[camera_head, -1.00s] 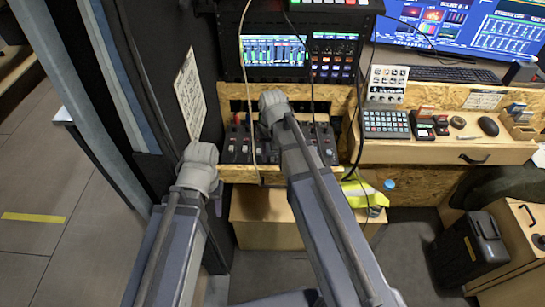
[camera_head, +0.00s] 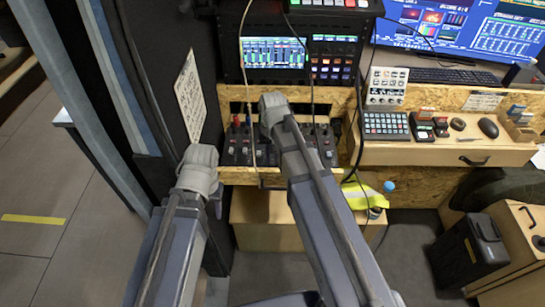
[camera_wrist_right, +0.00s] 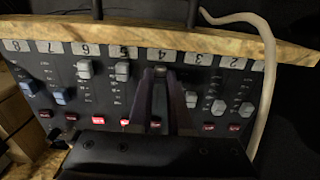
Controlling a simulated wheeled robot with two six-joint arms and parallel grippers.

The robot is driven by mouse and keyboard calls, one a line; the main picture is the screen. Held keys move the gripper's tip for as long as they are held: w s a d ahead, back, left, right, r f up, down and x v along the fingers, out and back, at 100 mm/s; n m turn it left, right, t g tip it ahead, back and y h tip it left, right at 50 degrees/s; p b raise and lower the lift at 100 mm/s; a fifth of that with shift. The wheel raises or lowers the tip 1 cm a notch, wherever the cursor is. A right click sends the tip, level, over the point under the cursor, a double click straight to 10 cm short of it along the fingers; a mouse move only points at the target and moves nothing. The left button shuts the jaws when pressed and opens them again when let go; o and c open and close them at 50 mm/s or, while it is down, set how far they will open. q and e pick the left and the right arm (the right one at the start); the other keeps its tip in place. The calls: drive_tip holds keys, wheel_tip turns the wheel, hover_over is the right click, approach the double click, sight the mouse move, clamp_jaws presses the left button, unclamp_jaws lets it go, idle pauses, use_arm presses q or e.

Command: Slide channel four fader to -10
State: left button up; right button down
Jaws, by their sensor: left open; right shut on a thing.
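The mixer (camera_head: 240,153) is a dark fader panel in a wooden frame under the screens. In the right wrist view its labels appear upside down, with 8 at the left and low numbers at the right. The channel four strip lies below the label 4 (camera_wrist_right: 160,55). My right gripper (camera_wrist_right: 160,74) reaches over this strip, shut on the channel four fader cap (camera_wrist_right: 160,71), which shows only slightly between the fingertips. In the head view my right arm hides the mixer's middle. My left gripper (camera_head: 200,157) is open and empty, left of and nearer than the mixer.
Neighbouring fader caps stand close on both sides: channel five (camera_wrist_right: 122,71) and channel three (camera_wrist_right: 191,99). A pale cable (camera_wrist_right: 267,75) hangs at the right of the panel. A keypad (camera_head: 386,125) and a mouse (camera_head: 488,127) lie on the desk to the right.

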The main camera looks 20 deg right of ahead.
sight(273, 156)
idle(0.7)
drive_tip(key=w, duration=0.2)
drive_tip(key=w+d, duration=0.1)
drive_tip(key=shift+w, duration=0.35)
drive_tip(key=shift+s, duration=0.1)
drive_tip(key=c, duration=0.8)
unclamp_jaws()
wheel_tip(273, 156, up, 8)
drive_tip(key=p, duration=0.7)
drive_tip(key=shift+f+p, duration=0.1)
drive_tip(key=shift+p, duration=0.25)
drive_tip(key=shift+s, duration=0.1)
